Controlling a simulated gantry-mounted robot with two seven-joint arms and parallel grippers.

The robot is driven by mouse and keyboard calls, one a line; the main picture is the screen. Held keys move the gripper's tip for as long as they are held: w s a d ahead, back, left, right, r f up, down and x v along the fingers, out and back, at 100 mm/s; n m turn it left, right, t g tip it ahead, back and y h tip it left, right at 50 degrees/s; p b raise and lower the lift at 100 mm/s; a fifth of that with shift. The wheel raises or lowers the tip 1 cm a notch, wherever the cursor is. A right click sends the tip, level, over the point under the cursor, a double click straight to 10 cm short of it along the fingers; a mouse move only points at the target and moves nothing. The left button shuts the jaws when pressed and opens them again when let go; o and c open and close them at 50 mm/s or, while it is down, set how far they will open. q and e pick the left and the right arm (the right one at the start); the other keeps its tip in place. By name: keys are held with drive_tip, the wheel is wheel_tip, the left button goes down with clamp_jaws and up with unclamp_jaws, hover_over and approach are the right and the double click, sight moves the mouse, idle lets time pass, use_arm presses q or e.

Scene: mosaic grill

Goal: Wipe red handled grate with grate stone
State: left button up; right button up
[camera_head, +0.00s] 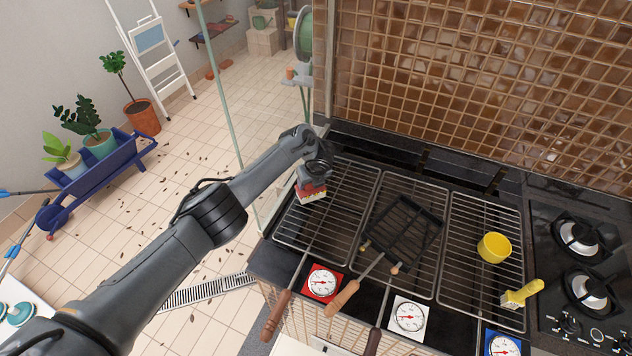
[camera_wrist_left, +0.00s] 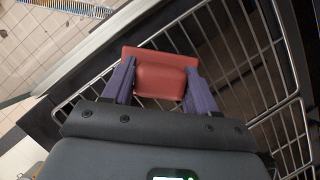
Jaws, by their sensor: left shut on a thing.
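The grate stone, a red block (camera_head: 311,188) with a pale underside, is held in my left gripper (camera_head: 313,180). In the left wrist view the red block (camera_wrist_left: 160,75) sits between the two purple fingers, which are shut on it. It is over the far left part of the left grate (camera_head: 343,197), a wire grate whose long handle (camera_head: 276,315) is reddish-brown wood. I cannot tell whether the stone touches the wires. The grate also shows in the left wrist view (camera_wrist_left: 258,62). My right gripper is not in view.
A dark rack (camera_head: 403,231) lies on the middle grate, with a wooden handle (camera_head: 342,298) toward the front. A yellow cup (camera_head: 494,247) and a yellow-handled brush (camera_head: 521,293) are on the right grate. A tiled wall (camera_head: 480,80) stands behind. Most of the left grate is clear.

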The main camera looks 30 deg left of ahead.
use_arm(q)
drive_tip(key=shift+s+a+f, duration=0.2)
drive_tip(key=shift+f, duration=0.05)
drive_tip(key=shift+r, duration=0.1)
drive_tip(key=shift+s+r+p, duration=0.1)
drive_tip(key=shift+r+p, duration=0.5)
drive_tip(key=shift+p, duration=0.05)
drive_tip(key=r+p, duration=0.4)
drive_tip(key=r, duration=0.1)
drive_tip(key=shift+w, duration=0.2)
drive_tip(key=shift+d, duration=0.1)
drive_tip(key=shift+r+p, duration=0.75)
drive_tip(key=shift+r, duration=0.05)
drive_tip(key=shift+r+p, duration=0.65)
drive_tip(key=shift+r, duration=0.05)
